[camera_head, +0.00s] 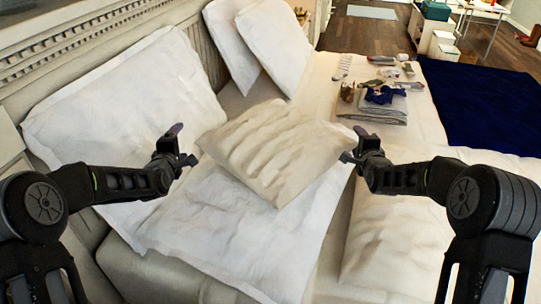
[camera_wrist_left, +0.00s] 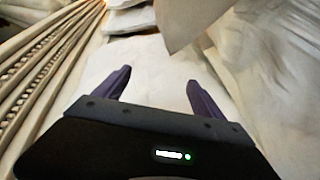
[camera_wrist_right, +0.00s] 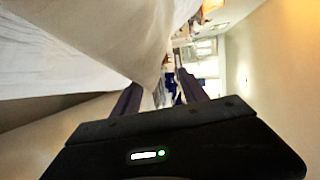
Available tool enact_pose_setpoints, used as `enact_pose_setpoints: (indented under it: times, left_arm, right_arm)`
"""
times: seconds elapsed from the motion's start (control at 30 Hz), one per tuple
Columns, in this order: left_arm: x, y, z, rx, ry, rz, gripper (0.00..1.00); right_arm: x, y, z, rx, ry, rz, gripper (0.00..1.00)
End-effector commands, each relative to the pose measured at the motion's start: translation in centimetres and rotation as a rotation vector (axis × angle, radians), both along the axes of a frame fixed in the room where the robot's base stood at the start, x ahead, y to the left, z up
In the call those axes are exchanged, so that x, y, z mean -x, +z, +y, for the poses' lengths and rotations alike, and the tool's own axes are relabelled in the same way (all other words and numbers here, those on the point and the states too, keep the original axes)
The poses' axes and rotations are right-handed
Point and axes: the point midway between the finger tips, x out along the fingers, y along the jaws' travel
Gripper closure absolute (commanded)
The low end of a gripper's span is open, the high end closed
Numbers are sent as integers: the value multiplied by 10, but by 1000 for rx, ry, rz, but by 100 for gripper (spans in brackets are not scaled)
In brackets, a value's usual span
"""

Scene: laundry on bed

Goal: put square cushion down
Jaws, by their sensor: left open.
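The beige, wrinkled square cushion (camera_head: 272,150) is tilted above a white pillow in the middle of the bed. My left gripper (camera_head: 184,148) is open and empty, apart from the cushion's left corner. In the left wrist view the cushion (camera_wrist_left: 190,18) shows at the top, beyond the spread fingers (camera_wrist_left: 158,80). My right gripper (camera_head: 350,150) is at the cushion's right corner. In the right wrist view the cushion's corner (camera_wrist_right: 145,60) reaches in between the fingers (camera_wrist_right: 158,88), which look closed on it. The exact contact is partly hidden.
White pillows lie under the cushion (camera_head: 235,245), at the left (camera_head: 125,90) and against the headboard (camera_head: 275,45). Another pillow (camera_head: 400,235) lies at the lower right. Folded laundry (camera_head: 378,106) and small items sit at the back right, beside a dark blue blanket (camera_head: 485,108).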

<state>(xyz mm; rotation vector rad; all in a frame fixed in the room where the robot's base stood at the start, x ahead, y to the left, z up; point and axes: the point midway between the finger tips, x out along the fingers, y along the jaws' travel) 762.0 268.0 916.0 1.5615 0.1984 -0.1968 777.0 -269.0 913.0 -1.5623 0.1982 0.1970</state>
Motion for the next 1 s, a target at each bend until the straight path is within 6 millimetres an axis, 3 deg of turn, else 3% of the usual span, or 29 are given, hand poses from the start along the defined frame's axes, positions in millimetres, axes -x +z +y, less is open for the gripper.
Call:
enact_pose_setpoints:
  times: [0.5, 0.9, 1.0]
  left_arm:
    - [92, 24, 0, 0, 0, 0, 20]
    - [102, 26, 0, 0, -1, 0, 20]
    - [102, 26, 0, 0, -1, 0, 20]
  right_arm:
    - [0, 0, 1, 0, 1, -1, 50]
    - [0, 0, 1, 0, 1, -1, 50]
    - [0, 0, 1, 0, 1, -1, 42]
